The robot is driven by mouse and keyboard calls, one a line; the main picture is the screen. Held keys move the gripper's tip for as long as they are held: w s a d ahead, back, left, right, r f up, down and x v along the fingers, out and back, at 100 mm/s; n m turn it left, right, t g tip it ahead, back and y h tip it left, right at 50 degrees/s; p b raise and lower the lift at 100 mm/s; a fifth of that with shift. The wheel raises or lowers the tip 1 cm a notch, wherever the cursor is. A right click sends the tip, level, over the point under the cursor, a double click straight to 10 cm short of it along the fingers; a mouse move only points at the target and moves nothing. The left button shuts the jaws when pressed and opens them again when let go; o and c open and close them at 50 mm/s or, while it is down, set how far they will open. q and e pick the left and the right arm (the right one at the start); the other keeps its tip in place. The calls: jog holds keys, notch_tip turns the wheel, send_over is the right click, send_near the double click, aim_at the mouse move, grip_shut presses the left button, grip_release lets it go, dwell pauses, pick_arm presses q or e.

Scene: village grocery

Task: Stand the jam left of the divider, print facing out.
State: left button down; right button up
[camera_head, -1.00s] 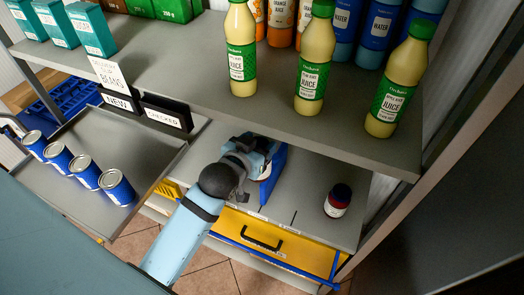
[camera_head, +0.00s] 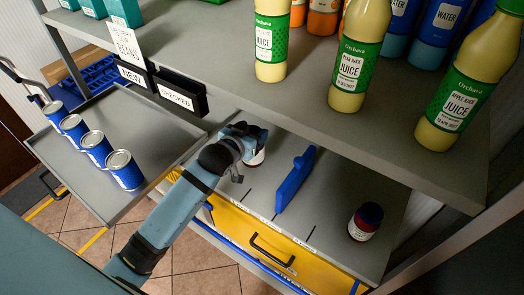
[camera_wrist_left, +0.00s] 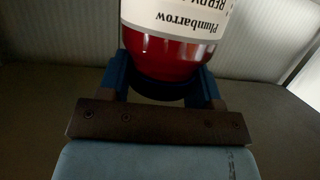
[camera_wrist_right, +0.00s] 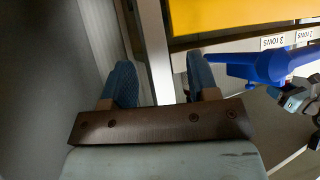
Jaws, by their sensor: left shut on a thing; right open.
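My left gripper (camera_head: 247,137) is shut on a jam jar (camera_head: 255,157) over the lower shelf, left of the blue divider (camera_head: 295,181). In the left wrist view the jar (camera_wrist_left: 170,45) shows red contents and a white label with the print "Plumbarrow"; its lid end sits between the fingers (camera_wrist_left: 165,85). In the head view the arm and gripper partly hide the jar, and I cannot tell whether its base touches the shelf. A second dark-lidded jar (camera_head: 365,222) stands right of the divider. My right gripper (camera_wrist_right: 160,68) is open and empty.
The upper shelf (camera_head: 220,70) with juice bottles (camera_head: 361,52) overhangs the lower shelf (camera_head: 335,200). A yellow drawer front (camera_head: 255,238) lies below it. A grey tray (camera_head: 130,110) with several blue cans (camera_head: 96,148) is at left. Shelf between divider and second jar is clear.

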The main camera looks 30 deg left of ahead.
pick_arm(q)
jog(key=shift+f, duration=3.1)
jog(key=shift+c, duration=1.5)
grip_release()
jog(key=shift+f, duration=0.15)
jog(key=v, duration=1.2)
